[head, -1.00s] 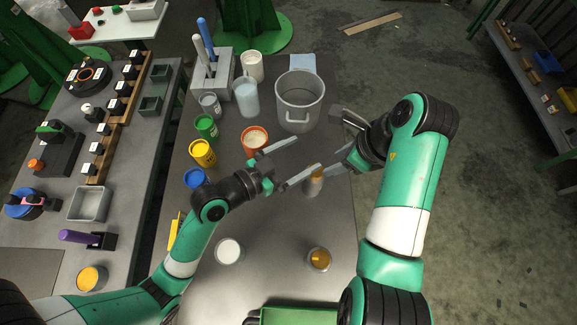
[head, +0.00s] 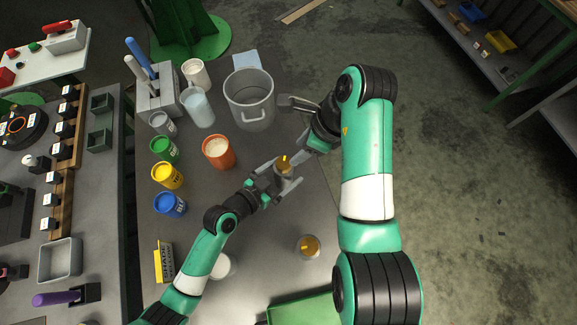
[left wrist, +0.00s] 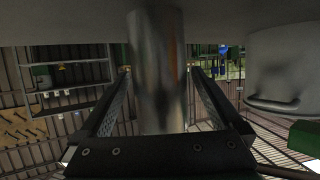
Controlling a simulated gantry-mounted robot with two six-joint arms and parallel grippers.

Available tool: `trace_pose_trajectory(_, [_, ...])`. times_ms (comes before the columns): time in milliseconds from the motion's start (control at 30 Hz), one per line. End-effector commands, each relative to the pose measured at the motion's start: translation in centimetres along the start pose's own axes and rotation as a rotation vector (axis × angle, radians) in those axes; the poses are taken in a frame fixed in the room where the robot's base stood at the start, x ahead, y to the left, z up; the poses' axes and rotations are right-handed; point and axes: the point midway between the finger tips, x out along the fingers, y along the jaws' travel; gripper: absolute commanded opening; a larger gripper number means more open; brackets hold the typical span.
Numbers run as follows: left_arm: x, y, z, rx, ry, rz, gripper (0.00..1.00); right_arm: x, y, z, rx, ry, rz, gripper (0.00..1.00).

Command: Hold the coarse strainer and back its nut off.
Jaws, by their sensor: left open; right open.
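The coarse strainer (head: 284,172) seems to be the small upright metal cylinder with a brass-coloured top, probably the nut, near the table's right side. My left gripper (head: 280,179) is open, with its fingers on either side of the cylinder. In the left wrist view, the shiny cylinder (left wrist: 158,75) stands between the two open fingers, with gaps visible at both sides. My right gripper (head: 289,133) is open and empty. One of its fingers reaches close to the brass top; whether they touch cannot be told.
A grey pot (head: 250,98) stands behind, with an orange-red tub (head: 218,152) to the left. Yellow (head: 167,176), blue (head: 170,204) and green tubs line the left side. A similar amber-topped vessel (head: 308,246) stands in front. The table's right edge is near.

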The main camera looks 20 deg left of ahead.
Motion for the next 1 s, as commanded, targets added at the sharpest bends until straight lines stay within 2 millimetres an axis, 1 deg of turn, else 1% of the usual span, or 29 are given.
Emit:
trace_pose_trajectory(33, [0.9, 0.0, 0.0, 0.0, 0.0, 0.001, 1.0, 0.0, 0.0, 0.0, 0.0, 0.0, 0.0, 0.5])
trace_pose_trajectory(100, [1.8, 0.0, 0.0, 0.0, -0.001, 0.001, 1.0, 0.0, 0.0, 0.0, 0.0, 0.0, 0.0, 0.5])
trace_pose_trajectory(200, [2.6, 0.0, 0.0, 0.0, -0.001, 0.0, 1.0, 0.0, 0.0, 0.0, 0.0, 0.0, 0.0, 0.5])
trace_pose_trajectory(500, [2.9, 0.0, 0.0, 0.0, 0.0, -0.001, 1.0, 0.0, 0.0, 0.0, 0.0, 0.0, 0.0, 0.5])
trace_pose_trajectory(567, [2.9, 0.0, 0.0, 0.0, 0.0, -0.001, 0.91, 0.0, 0.0, 0.0, 0.0, 0.0, 0.0, 0.5])
trace_pose_trajectory(600, [2.9, 0.0, 0.0, 0.0, 0.0, 0.0, 0.84, 0.0, 0.0, 0.0, 0.0, 0.0, 0.0, 0.5])
trace_pose_trajectory(767, [2.9, 0.0, 0.0, 0.0, 0.0, 0.0, 0.55, 0.0, 0.0, 0.0, 0.0, 0.0, 0.0, 0.5])
trace_pose_trajectory(800, [2.9, 0.0, 0.0, 0.0, 0.0, 0.0, 0.48, 0.0, 0.0, 0.0, 0.0, 0.0, 0.0, 0.5])
trace_pose_trajectory(867, [2.9, 0.0, 0.0, 0.0, 0.0, 0.0, 0.37, 0.0, 0.0, 0.0, 0.0, 0.0, 0.0, 0.5])
trace_pose_trajectory(1000, [2.9, 0.0, 0.0, 0.0, 0.0, 0.0, 0.12, 0.0, 0.0, 0.0, 0.0, 0.0, 0.0, 0.5])
